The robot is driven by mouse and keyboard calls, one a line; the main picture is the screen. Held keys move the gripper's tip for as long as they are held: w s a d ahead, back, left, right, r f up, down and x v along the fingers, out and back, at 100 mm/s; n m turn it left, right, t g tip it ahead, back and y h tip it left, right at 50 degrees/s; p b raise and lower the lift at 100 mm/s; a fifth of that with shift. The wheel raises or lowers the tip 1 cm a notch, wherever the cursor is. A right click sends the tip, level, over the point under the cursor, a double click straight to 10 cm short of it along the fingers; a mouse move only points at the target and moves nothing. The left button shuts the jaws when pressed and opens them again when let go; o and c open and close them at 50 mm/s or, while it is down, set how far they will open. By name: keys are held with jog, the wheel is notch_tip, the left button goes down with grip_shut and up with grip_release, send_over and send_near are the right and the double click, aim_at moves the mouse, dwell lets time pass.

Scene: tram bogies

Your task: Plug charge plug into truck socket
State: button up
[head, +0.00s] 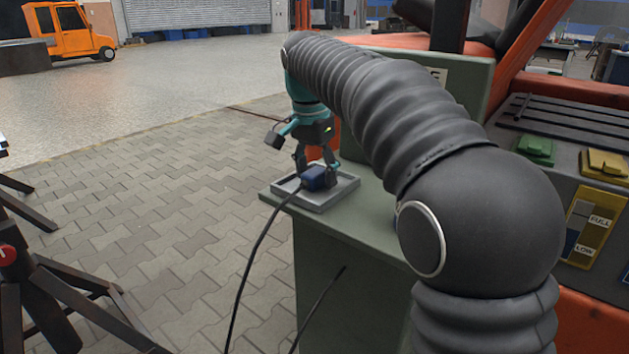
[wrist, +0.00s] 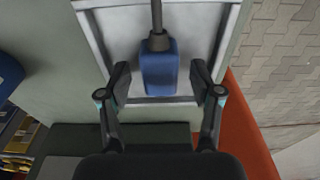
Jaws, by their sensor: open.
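The charge plug is a blue block (head: 314,178) with a dark cable, lying in a shallow grey tray (head: 337,196) on a green-grey cabinet top. The plug also shows in the wrist view (wrist: 159,72), its cable running to the top edge. My gripper (head: 317,170) is open and points down over the tray. In the wrist view its fingers (wrist: 159,84) stand on either side of the plug, with a gap on both sides. I cannot tell how far above the tray floor the fingertips are. I cannot make out an open truck socket; the truck side shows green (head: 534,151) and yellow (head: 605,163) covers.
The orange truck body (head: 590,310) and a FULL/LOW panel (head: 591,228) are at the right. The cable (head: 246,270) hangs over the cabinet's front edge. A dark metal stand (head: 70,285) is at lower left. Open paving (head: 150,190) lies left of the cabinet.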

aim_at(317, 169)
jog(key=c, duration=1.2)
jog(key=shift+o, duration=0.2)
jog(key=shift+r, duration=0.15)
notch_tip(317, 169, up, 4)
jog(key=shift+r+p, duration=0.15)
jog(key=shift+p, duration=0.6)
jog(key=d+r+p, duration=0.1)
jog(key=d+r, duration=0.5)
jog(key=d, duration=0.5)
jog(key=shift+s+d+r, duration=0.25)
jog(key=shift+d, duration=0.1)
